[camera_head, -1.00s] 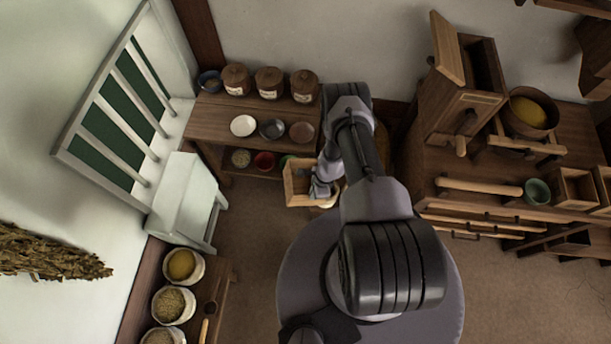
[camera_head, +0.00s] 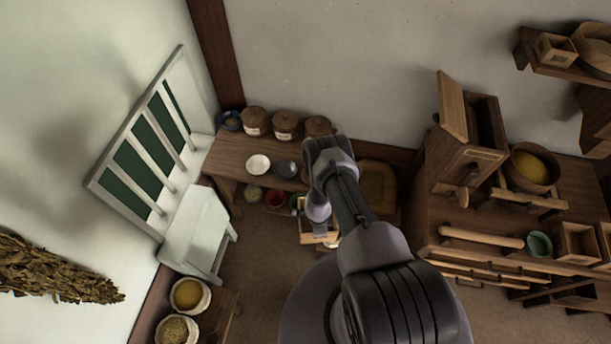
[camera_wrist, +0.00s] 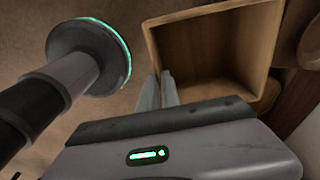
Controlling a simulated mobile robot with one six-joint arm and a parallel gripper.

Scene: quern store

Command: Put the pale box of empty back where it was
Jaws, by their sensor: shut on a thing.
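The pale wooden box (camera_head: 321,239) is small, square and open-topped, and is in front of the low bench in the head view. In the wrist view the box (camera_wrist: 264,56) is tilted, and the visible inside is empty. My gripper (camera_wrist: 163,76) is shut on one wall of the box near a corner. In the head view my gripper (camera_head: 318,213) is at the box, and my arm hides part of it. What is beneath the box cannot be made out.
A workbench (camera_head: 430,205) with a mill stands right. Some floor (camera_head: 262,247) is clear.

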